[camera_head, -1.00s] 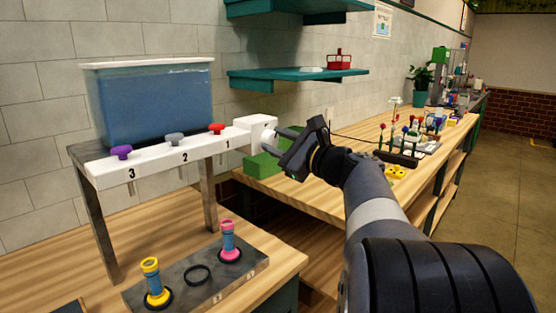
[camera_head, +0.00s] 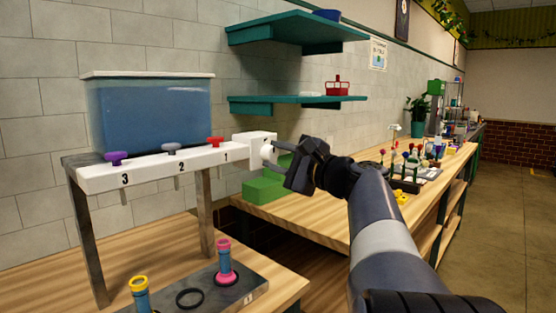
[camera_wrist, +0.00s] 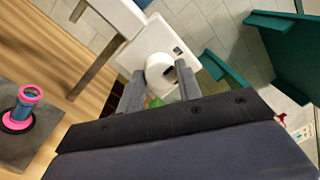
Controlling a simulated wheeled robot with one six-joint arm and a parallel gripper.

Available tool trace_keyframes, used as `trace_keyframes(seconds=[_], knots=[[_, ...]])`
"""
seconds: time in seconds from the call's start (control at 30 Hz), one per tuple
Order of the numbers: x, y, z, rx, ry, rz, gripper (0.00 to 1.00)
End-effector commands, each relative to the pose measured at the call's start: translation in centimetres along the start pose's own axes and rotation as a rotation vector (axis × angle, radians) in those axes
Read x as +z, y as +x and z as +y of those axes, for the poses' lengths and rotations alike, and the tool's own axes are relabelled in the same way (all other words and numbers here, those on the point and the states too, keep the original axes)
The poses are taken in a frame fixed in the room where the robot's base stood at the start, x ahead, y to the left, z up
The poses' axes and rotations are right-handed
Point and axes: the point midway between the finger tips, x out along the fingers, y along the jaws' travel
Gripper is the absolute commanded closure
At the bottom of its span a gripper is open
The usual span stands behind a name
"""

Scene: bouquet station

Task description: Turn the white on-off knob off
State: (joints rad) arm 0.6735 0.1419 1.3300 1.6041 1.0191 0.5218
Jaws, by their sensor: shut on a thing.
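The white on-off knob (camera_wrist: 160,71) sticks out of the white box (camera_head: 246,147) at the right end of the water dispenser's rail. In the wrist view the knob is round with a dark slot, and it sits between my two fingers. My gripper (camera_head: 277,154) is shut on the knob from the right side in the head view. My fingers hide part of the knob there. The box face (camera_wrist: 181,51) shows small dark marks, too small to read.
The water tank (camera_head: 150,115) stands above the rail with purple (camera_head: 116,158), grey (camera_head: 171,148) and red (camera_head: 216,141) taps. Pink (camera_head: 224,262) and yellow (camera_head: 140,290) vases stand on the dark holder below. Green blocks (camera_head: 265,188) lie on the bench behind the box. Teal shelves (camera_head: 297,104) hang above.

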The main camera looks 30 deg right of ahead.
Motion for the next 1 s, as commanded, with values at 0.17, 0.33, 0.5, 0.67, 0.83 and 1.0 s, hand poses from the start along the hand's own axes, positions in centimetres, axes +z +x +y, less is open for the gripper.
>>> trace_keyframes(seconds=[0.17,0.33,0.5,0.67,0.83,1.0], knots=[[0.0,0.0,0.1,0.001,-0.001,0.001,0.89],[0.0,0.0,0.1,0.001,-0.001,0.001,0.61],[0.0,0.0,0.0,0.000,0.000,0.000,0.47],[0.0,0.0,0.0,0.000,0.000,0.000,0.45],[0.0,-0.3,0.0,-0.001,0.000,0.001,0.45],[-0.1,-2.5,-0.1,-0.003,-0.001,0.005,0.45]])
